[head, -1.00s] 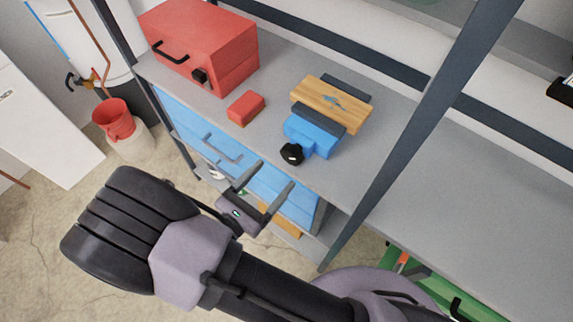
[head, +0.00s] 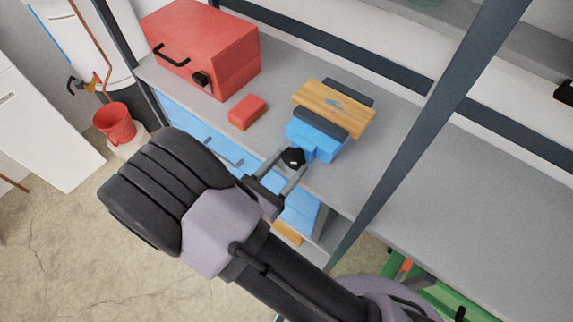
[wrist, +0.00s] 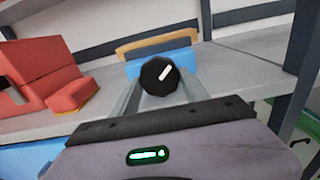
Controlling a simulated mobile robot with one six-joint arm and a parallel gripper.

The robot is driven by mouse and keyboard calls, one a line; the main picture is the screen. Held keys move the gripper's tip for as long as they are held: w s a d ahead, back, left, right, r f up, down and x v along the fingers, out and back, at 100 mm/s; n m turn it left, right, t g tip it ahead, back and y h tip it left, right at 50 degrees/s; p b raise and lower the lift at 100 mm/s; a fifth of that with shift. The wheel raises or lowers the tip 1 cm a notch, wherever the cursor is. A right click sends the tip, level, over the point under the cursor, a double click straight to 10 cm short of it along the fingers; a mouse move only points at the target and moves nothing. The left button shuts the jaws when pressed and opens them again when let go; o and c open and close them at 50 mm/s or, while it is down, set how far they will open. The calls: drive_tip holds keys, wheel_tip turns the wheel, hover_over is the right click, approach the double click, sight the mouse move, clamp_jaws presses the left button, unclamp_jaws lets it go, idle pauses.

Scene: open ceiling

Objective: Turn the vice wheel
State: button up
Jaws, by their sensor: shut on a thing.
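The blue vice (head: 316,138) stands on the grey bench shelf with a wooden board (head: 335,106) between its dark jaws. Its black wheel (head: 293,158) is at the near end, facing my arm. My gripper (head: 291,163) has one finger on each side of the wheel and is shut on it. In the wrist view the wheel (wrist: 159,76) is centred between the fingers, and its white mark slants up to the right. The blue vice body (wrist: 180,61) and the board (wrist: 158,44) show behind it.
A red toolbox (head: 205,50) and a small red block (head: 247,112) stand left of the vice. A grey upright post (head: 430,125) rises to the right. Blue drawers (head: 205,135) are below the shelf. The shelf right of the post is clear.

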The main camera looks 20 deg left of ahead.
drive_tip(key=m, duration=0.4)
drive_tip(key=shift+m, duration=0.4)
drive_tip(key=o, duration=1.4)
drive_tip(key=shift+c, duration=0.2)
drive_tip(key=shift+a, duration=0.1)
drive_tip(key=p+v, duration=0.4)
drive_tip(key=v, duration=1.3)
drive_tip(key=shift+s, duration=0.2)
drive_tip(key=shift+a, duration=0.1)
